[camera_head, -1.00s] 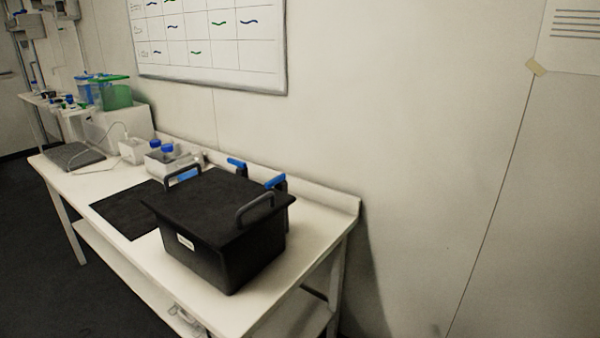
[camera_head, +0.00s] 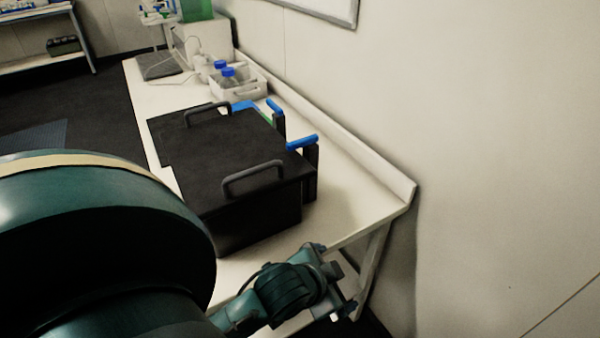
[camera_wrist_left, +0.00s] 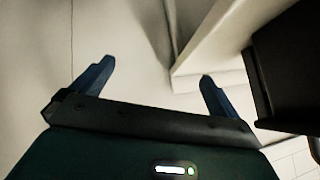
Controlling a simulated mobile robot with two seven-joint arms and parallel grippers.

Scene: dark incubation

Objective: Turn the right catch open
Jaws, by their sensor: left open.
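A black box (camera_head: 250,228) with a flat black lid (camera_head: 215,155) and two grey handles stands on the white bench. Two catches with blue levers on dark posts are at its wall-side edge: the right catch (camera_head: 302,142) is nearer me and the left catch (camera_head: 275,107) is farther. My left gripper (camera_head: 338,282) is open and empty, low in front of the bench's near end, apart from the box and catches. In the left wrist view its fingers (camera_wrist_left: 156,72) are spread with nothing between them. My right gripper is not in view.
The white bench (camera_head: 345,205) has free surface right of the box, bounded by a raised rim along the wall. A white tray (camera_head: 240,90) with blue-capped bottles stands behind. In the left wrist view the bench edge (camera_wrist_left: 205,55) and a dark surface are at the right.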

